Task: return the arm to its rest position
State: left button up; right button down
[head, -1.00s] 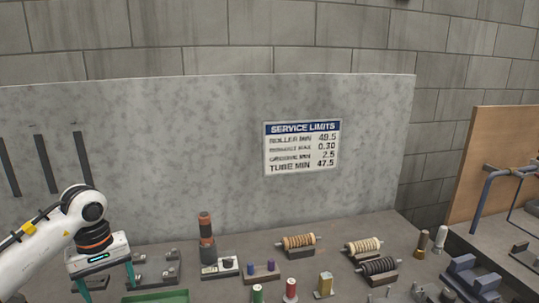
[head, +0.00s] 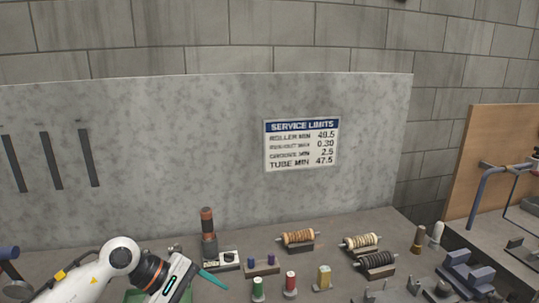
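My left arm comes in from the lower left. Its gripper (head: 212,279) hangs low over the bench, in front of the green tray (head: 137,296). One teal finger shows at the upper end of the gripper body and points to the lower right. No second finger lies beside it; the other is hidden or below the picture. The visible finger holds nothing. My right gripper is not in view.
Near the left gripper stand a dark post with an orange-brown band (head: 207,225), a small meter (head: 229,261) and a green spool (head: 258,288). Several rollers on stands, such as this one (head: 298,238), fill the bench further right. A grey panel (head: 200,150) rises behind.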

pick_arm(q)
jog(key=s+d+r+n+t+h, duration=0.2)
jog(key=d+r+n+t+h, duration=0.75)
jog(key=n, duration=0.65)
jog(key=w+a+n+t+y, duration=0.2)
jog(key=a+n+t+y, duration=0.6)
jog(key=n, duration=0.8)
jog(key=s+a+f+n+g+y, duration=0.2)
jog(key=a+f+n+y, duration=0.25)
jog(key=f+n, duration=0.35)
jog(key=s+a+f+n+g+y, duration=0.15)
jog(key=a+f+n+y, duration=0.35)
jog(key=n, duration=0.5)
jog(key=s+f+n+g+y, duration=0.1)
jog(key=s+f+n+g, duration=0.45)
jog(key=s+f, duration=0.4)
jog(key=s+f+n+g, duration=0.5)
jog(key=s+f+g, duration=0.1)
jog(key=s, duration=0.7)
notch_tip(320, 180, down, 32)
jog(key=g+b, duration=0.2)
jog(key=b, duration=0.4)
jog(key=s+a+f+b, duration=0.2)
jog(key=s+f+b, duration=0.2)
jog(key=s+f, duration=1.3)
notch_tip(320, 180, down, 3)
jog(key=shift+a+r+g, duration=0.1)
jog(key=shift+a+g, duration=0.1)
jog(key=shift+g, duration=0.15)
